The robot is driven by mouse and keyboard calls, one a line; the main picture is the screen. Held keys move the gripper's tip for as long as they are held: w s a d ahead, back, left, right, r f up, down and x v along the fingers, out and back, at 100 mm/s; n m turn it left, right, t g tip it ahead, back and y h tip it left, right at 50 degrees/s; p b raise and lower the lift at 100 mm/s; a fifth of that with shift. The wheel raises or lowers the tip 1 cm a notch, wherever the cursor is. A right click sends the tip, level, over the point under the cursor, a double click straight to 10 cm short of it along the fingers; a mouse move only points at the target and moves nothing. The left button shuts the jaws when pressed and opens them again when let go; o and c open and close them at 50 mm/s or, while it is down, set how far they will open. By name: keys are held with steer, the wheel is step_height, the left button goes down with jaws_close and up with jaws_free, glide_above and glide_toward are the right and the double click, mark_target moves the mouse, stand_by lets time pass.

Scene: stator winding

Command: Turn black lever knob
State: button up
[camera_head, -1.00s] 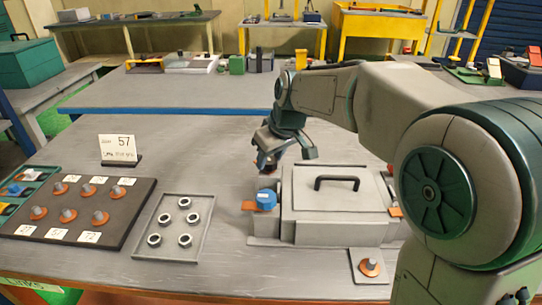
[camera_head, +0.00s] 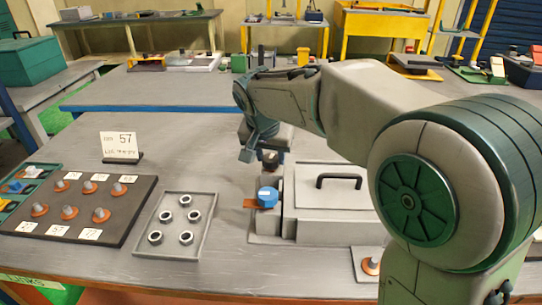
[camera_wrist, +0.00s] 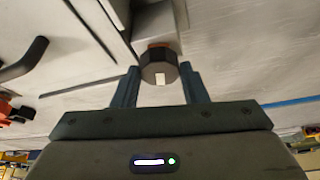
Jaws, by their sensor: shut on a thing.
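The black knob (camera_wrist: 159,66) shows in the wrist view as a dark faceted cap with a white mark on its face and some orange behind it. It sits at the side of the grey box. My gripper (camera_wrist: 160,84) has one finger on each side of the knob and is shut on it. In the head view, my gripper (camera_head: 260,154) is at the far left corner of the grey box (camera_head: 330,215), and the black knob (camera_head: 270,159) is partly hidden by the fingers.
A blue knob (camera_head: 267,195) stands at the box's near left side. The box lid has a black handle (camera_head: 339,180).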

steer(key=m, duration=0.2)
steer(key=m+h, duration=0.1)
steer(key=shift+w+a+r+m, duration=0.15)
steer(key=shift+r+m, duration=0.15)
steer(key=shift+m, duration=0.1)
steer(key=m+g+h, duration=0.1)
steer(key=m, duration=0.2)
steer(key=shift+a+m+h, duration=0.1)
steer(key=shift+m+h, duration=0.2)
steer(key=m+p, duration=0.1)
steer(key=m, duration=0.1)
steer(key=m+g+p, duration=0.1)
steer(key=m, duration=0.1)
steer(key=shift+w+r+g+h, duration=0.1)
steer(key=shift+w+g+h, duration=0.05)
steer(key=shift+g+h, duration=0.2)
steer(key=shift+m+g+p, duration=0.45)
steer(key=shift+m, duration=0.85)
steer(key=o, duration=0.9)
steer(key=shift+c, duration=0.2)
steer(key=shift+o, duration=0.6)
steer(key=shift+f, duration=0.25)
steer(key=shift+r, duration=0.1)
